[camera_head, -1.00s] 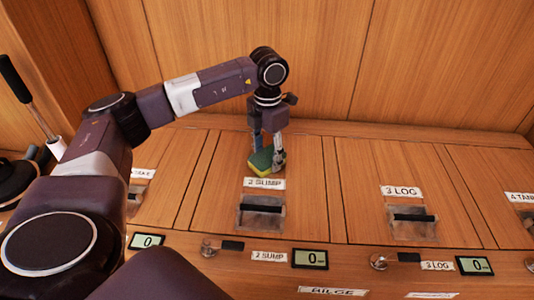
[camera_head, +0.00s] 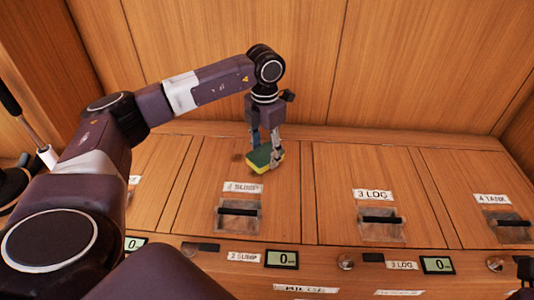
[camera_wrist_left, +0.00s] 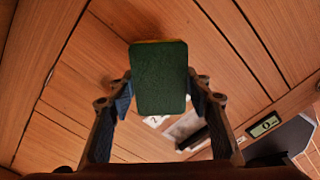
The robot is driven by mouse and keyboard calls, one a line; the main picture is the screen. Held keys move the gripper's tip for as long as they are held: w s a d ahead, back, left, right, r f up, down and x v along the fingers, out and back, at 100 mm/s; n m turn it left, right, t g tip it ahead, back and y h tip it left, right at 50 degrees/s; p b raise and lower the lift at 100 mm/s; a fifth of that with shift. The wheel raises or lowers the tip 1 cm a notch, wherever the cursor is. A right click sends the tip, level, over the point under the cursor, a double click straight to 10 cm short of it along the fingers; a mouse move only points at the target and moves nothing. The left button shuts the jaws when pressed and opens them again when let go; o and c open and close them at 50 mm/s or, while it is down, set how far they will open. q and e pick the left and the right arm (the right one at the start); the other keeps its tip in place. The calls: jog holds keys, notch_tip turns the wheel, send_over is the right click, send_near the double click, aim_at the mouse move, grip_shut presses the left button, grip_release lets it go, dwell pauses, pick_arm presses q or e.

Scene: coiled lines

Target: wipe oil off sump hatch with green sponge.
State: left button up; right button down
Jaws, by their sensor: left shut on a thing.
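The green sponge (camera_head: 260,158), with a yellow layer, is held between the fingers of my left gripper (camera_head: 266,151). It is at the upper right part of the wooden sump hatch (camera_head: 205,180), labelled 2 SUMP. It looks low over or on the wood; contact is not clear. A faint dark smudge (camera_head: 238,157) shows on the hatch just left of the sponge. In the left wrist view the sponge's green face (camera_wrist_left: 160,78) sits between both fingers and hides the wood behind it. My right gripper is not in view.
The sump hatch has a recessed dark handle (camera_head: 238,211) near its front. The log hatch (camera_head: 365,165) lies to the right, clear on top. A wooden wall (camera_head: 400,60) rises behind. A dark tool with a white collar (camera_head: 48,157) stands at the left.

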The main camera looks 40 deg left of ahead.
pick_arm(q)
jog(key=shift+r+p, duration=1.45)
jog(key=shift+r, duration=0.55)
